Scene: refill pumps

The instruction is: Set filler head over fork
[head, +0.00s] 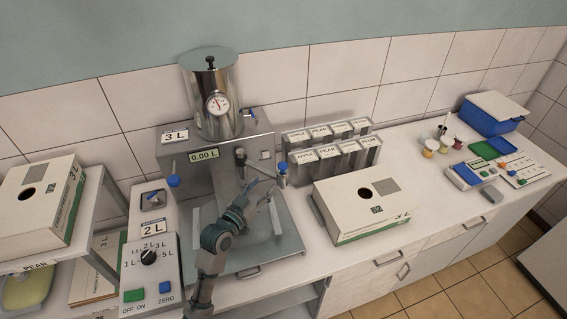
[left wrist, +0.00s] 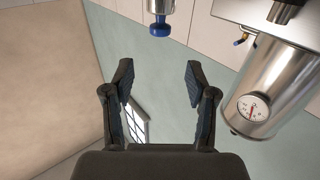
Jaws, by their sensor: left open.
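The filling machine (head: 215,150) stands against the wall with a steel tank (head: 212,100) and round gauge on top. What looks like the filler head (head: 282,174), a small metal cylinder with a blue end, is at the machine's right side. It also shows in the left wrist view (left wrist: 159,18) at the top, beyond my fingertips and apart from them. A dark-topped metal fitting (head: 241,160) is on the machine's front; I cannot tell whether it is the fork. My left gripper (head: 262,190) is open and empty, just left of the filler head, over the steel tray (head: 265,252). My right gripper is out of view.
A white box with a round hole (head: 362,208) lies right of the tray. Several labelled metal containers (head: 330,160) stand behind it. A control box with a dial (head: 150,270) is left of my arm. Another box (head: 40,205) sits on the left shelf.

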